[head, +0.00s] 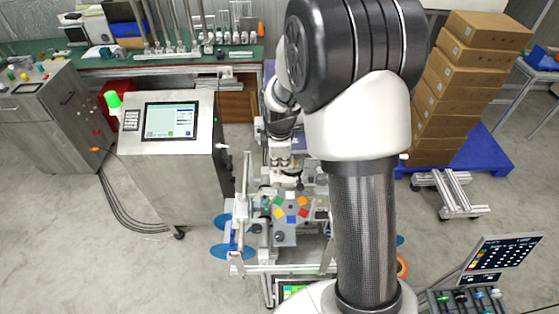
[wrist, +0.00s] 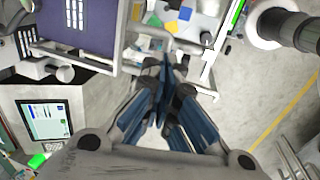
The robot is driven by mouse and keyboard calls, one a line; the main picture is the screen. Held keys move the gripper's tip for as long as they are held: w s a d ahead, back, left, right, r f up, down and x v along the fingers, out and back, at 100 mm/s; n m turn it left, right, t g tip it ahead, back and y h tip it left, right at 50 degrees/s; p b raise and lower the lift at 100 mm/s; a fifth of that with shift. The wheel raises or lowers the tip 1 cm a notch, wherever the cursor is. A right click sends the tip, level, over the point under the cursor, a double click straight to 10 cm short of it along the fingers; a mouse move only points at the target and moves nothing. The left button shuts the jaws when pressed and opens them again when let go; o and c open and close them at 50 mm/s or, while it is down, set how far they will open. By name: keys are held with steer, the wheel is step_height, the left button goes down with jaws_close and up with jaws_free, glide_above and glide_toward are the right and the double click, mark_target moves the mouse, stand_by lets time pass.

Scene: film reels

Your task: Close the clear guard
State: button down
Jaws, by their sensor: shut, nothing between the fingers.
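The machine (head: 285,268) stands low in the middle of the head view, partly behind my arm. Its panel with coloured squares (head: 291,209) shows there, and the coloured area also shows at the top of the wrist view (wrist: 188,14). I cannot clearly pick out the clear guard or its angle in either view. My gripper (wrist: 168,68) is shut and empty, its dark blue fingers together, close to the machine's frame in the wrist view. I cannot tell whether the fingers touch anything. In the head view my wrist is above the back of the machine.
A grey console with a screen (head: 171,120) stands to the left. Stacked cardboard boxes (head: 455,90) sit on a blue pallet (head: 480,152) at the right. A green-topped bench (head: 100,60) runs along the back. Blue reels (head: 232,251) stick out at the machine's left. Floor is bare at the lower left.

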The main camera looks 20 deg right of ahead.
step_height(320, 180, down, 13)
steer(key=b, duration=0.8)
steer(key=shift+f+b, duration=0.15)
steer(key=shift+b, duration=0.25)
steer(key=shift+s, duration=0.15)
step_height(320, 180, up, 14)
steer(key=s+a+p, duration=0.1)
steer(key=s+p, duration=0.1)
steer(key=p, duration=0.1)
